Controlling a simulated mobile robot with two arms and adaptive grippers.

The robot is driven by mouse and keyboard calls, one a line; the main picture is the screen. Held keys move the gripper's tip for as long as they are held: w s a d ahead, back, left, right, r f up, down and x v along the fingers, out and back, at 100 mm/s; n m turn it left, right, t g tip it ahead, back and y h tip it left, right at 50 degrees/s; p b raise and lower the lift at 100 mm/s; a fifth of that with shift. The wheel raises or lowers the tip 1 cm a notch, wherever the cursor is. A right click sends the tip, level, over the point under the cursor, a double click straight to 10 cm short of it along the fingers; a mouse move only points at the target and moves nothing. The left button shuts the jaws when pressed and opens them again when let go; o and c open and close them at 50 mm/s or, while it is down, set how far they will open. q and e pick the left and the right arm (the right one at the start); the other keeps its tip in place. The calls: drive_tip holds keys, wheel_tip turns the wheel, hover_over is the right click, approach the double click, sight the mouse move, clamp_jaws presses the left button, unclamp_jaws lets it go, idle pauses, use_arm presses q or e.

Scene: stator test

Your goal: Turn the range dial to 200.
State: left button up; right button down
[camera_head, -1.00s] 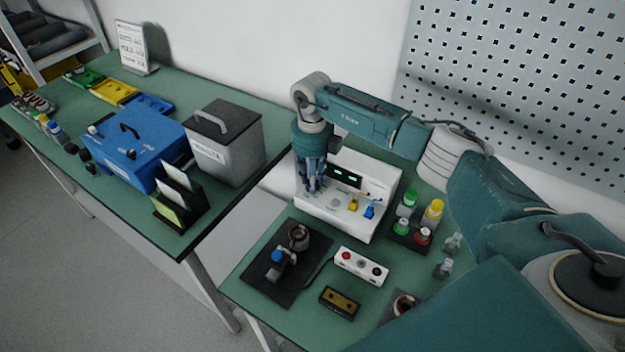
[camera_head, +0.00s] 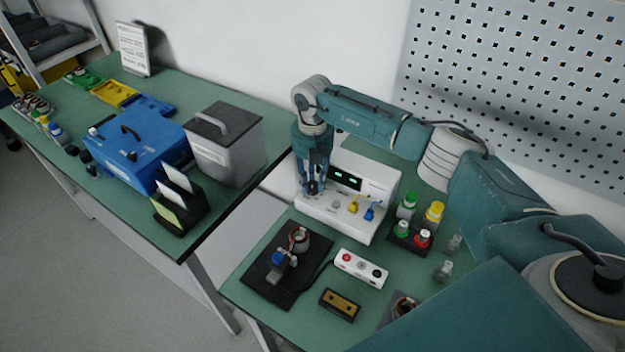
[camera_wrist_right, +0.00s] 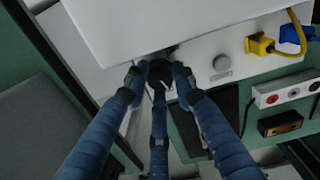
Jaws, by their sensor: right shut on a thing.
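The white tester (camera_head: 374,224) stands on the right table, with a dark display (camera_head: 345,177) showing small green marks. My right gripper (camera_head: 313,188) reaches down to the left part of its front panel. In the right wrist view, the gripper (camera_wrist_right: 158,76) has its blue fingers closed around a black round dial (camera_wrist_right: 160,68) on the white panel. The dial is partly covered by the fingers, and its setting and scale are not readable. A smaller grey knob (camera_wrist_right: 222,63) sits beside it on the panel, apart from the fingers. My left gripper is not in view.
Yellow (camera_head: 353,206) and blue (camera_head: 371,211) plugs sit in the tester's front. Before it are a black fixture board (camera_head: 262,271), a white button box (camera_head: 361,267) and a black-and-yellow box (camera_head: 340,304). A rack with green, yellow and red tops (camera_head: 408,240) stands right.

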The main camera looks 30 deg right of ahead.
sight(313, 184)
drive_tip(key=shift+w+d+r+m+p, duration=0.1)
drive_tip(key=shift+w+r+m+p, duration=0.05)
drive_tip(key=shift+m, duration=0.8)
drive_tip(key=shift+w+d+r+m+p, duration=0.1)
drive_tip(key=shift+r+m+p, duration=0.05)
drive_tip(key=shift+m, duration=0.8)
drive_tip(key=c, duration=1.4)
unclamp_jaws()
drive_tip(key=shift+s+a+f, duration=0.1)
drive_tip(key=shift+s, duration=0.05)
drive_tip(key=shift+f, duration=0.1)
wheel_tip(313, 184, up, 12)
